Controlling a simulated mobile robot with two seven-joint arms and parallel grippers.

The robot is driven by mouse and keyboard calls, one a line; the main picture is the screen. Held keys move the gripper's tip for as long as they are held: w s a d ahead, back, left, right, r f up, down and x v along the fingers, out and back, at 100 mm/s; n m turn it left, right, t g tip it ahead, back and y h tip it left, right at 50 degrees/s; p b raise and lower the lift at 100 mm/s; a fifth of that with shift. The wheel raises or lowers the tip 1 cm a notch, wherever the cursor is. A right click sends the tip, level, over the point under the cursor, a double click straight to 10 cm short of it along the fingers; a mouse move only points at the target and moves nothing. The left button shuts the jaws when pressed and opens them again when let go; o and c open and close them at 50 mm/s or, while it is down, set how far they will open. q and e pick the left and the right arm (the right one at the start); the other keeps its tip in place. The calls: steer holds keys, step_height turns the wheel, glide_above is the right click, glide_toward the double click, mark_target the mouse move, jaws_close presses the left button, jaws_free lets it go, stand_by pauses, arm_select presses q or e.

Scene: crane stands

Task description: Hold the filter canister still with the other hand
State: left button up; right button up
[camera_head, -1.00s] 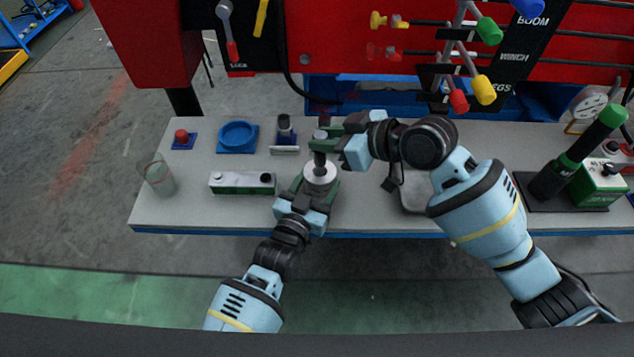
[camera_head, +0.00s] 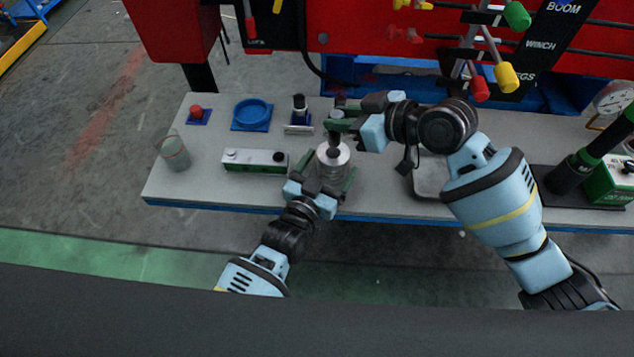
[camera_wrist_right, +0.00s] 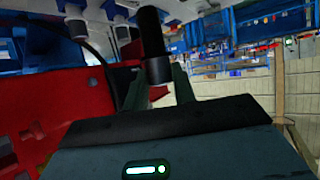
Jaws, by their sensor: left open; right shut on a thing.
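The filter canister (camera_head: 333,172) is a silvery cylinder with a pale round top, near the front edge of the bench in the head view. My left gripper (camera_head: 331,173) is open at bench height, with one finger on either side of the canister; contact is not clear. A dark cylindrical part (camera_head: 335,141) stands above the middle of the canister; whether it reaches inside cannot be told. My right gripper (camera_head: 338,124) is shut on this dark part, which shows as a black cylinder (camera_wrist_right: 152,45) between the fingers in the right wrist view.
On the bench (camera_head: 230,189) to the left are a grey-green block (camera_head: 255,160), a glass jar (camera_head: 174,152), a blue ring dish (camera_head: 252,114) and a red button (camera_head: 196,112). A metal tray (camera_head: 430,178) lies to the right. Red machinery with levers stands behind.

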arm_select(q)
steer(key=v, duration=1.1)
steer(key=shift+s, duration=0.15)
steer(key=shift+a+f, duration=0.1)
